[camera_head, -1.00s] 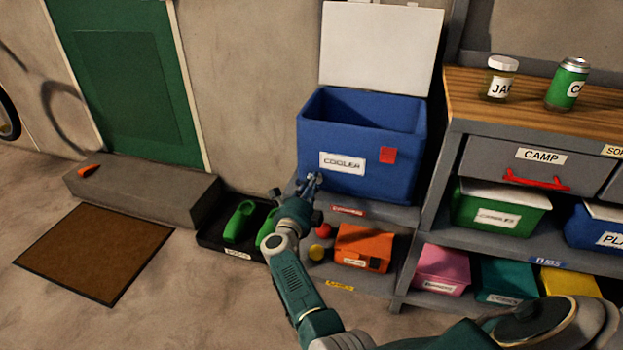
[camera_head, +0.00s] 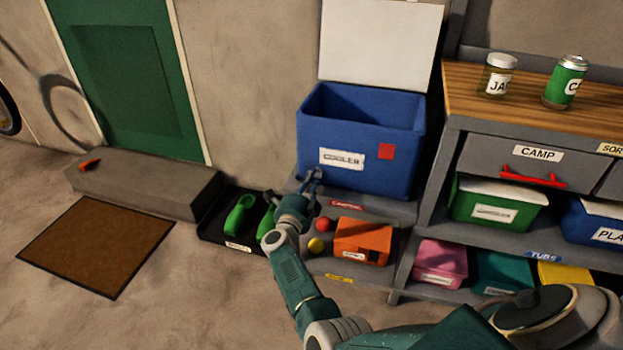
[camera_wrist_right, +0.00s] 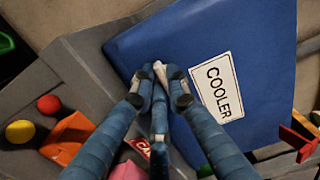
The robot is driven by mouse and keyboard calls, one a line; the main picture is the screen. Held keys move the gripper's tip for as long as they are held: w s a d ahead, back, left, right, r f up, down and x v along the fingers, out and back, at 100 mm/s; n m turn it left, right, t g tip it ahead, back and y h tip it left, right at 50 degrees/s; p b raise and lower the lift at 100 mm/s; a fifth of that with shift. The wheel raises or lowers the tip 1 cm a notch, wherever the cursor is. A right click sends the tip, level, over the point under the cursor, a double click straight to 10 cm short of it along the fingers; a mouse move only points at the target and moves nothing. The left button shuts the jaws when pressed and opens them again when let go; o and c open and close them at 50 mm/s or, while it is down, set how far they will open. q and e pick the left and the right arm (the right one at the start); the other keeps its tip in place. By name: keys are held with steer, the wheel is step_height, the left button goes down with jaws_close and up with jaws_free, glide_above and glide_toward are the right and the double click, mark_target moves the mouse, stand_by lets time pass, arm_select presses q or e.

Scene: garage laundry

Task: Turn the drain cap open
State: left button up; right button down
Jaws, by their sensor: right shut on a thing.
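The blue cooler (camera_head: 375,175) stands on the low shelf with its white lid (camera_head: 380,42) open. My right gripper (camera_head: 315,175) is at the lower left of its front, below the COOLER label. In the right wrist view its blue fingers (camera_wrist_right: 160,82) are closed together around a small whitish piece, the drain cap (camera_wrist_right: 158,70), against the cooler front. Most of the cap is hidden by the fingers, so how far it is turned cannot be seen. My left gripper is not in view.
A red piece (camera_head: 387,152) is on the cooler front, right of the label. A red ball (camera_head: 323,224), a yellow ball (camera_head: 316,245) and an orange box (camera_head: 362,242) sit below my gripper. A tray with green shoes (camera_head: 240,215) is to the left.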

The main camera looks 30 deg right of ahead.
steer(key=c, duration=1.7)
jaws_free()
steer(key=shift+w, duration=0.1)
